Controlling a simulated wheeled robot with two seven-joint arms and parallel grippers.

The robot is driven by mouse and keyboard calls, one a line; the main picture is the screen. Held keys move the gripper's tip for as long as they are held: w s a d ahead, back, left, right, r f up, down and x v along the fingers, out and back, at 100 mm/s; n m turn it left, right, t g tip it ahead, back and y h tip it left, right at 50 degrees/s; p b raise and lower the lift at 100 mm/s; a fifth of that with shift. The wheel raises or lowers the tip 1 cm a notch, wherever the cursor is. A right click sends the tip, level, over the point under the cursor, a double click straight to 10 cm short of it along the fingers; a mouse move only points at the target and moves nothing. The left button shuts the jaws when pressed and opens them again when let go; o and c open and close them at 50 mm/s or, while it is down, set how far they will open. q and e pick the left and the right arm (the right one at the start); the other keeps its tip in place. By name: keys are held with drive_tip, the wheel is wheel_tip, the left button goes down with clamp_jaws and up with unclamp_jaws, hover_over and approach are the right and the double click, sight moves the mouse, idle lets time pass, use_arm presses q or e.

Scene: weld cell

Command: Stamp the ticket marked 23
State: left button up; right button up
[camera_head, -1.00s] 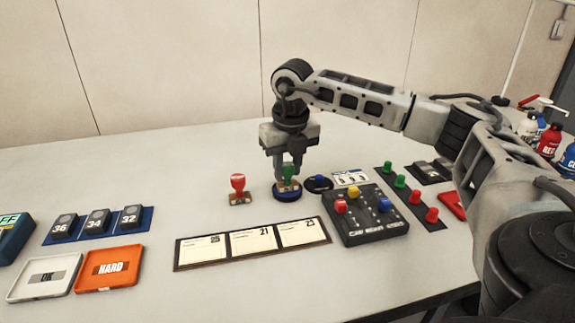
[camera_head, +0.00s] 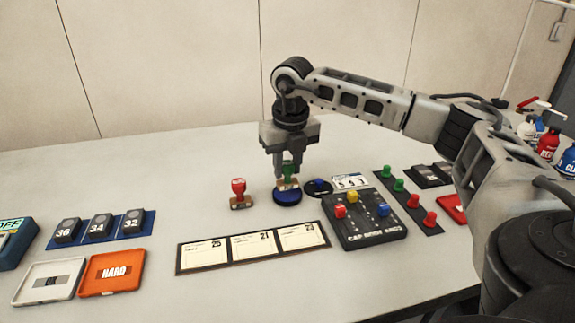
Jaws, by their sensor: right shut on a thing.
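My right gripper (camera_head: 288,172) points down and is shut on a stamp with a green handle (camera_head: 290,171). The stamp's wooden base shows just over the round blue ink pad (camera_head: 285,200); I cannot tell whether they touch. The ticket marked 23 (camera_head: 303,238) lies at the right end of a dark holder (camera_head: 213,267), below the gripper in the picture. Tickets marked 21 (camera_head: 254,247) and 25 (camera_head: 206,254) lie to its left. The tickets show printed text and no clear stamp mark. My left gripper is out of view.
A red-handled stamp (camera_head: 238,188) stands left of the pad. A dark control box (camera_head: 370,231) with coloured knobs is close on the right. Trays, one white (camera_head: 48,282) and one orange (camera_head: 111,274), lie at the left front. Bare table lies behind the stamps.

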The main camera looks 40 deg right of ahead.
drive_tip(key=shift+r+p, duration=1.9)
drive_tip(key=shift+r, duration=0.75)
drive_tip(key=shift+f, duration=0.1)
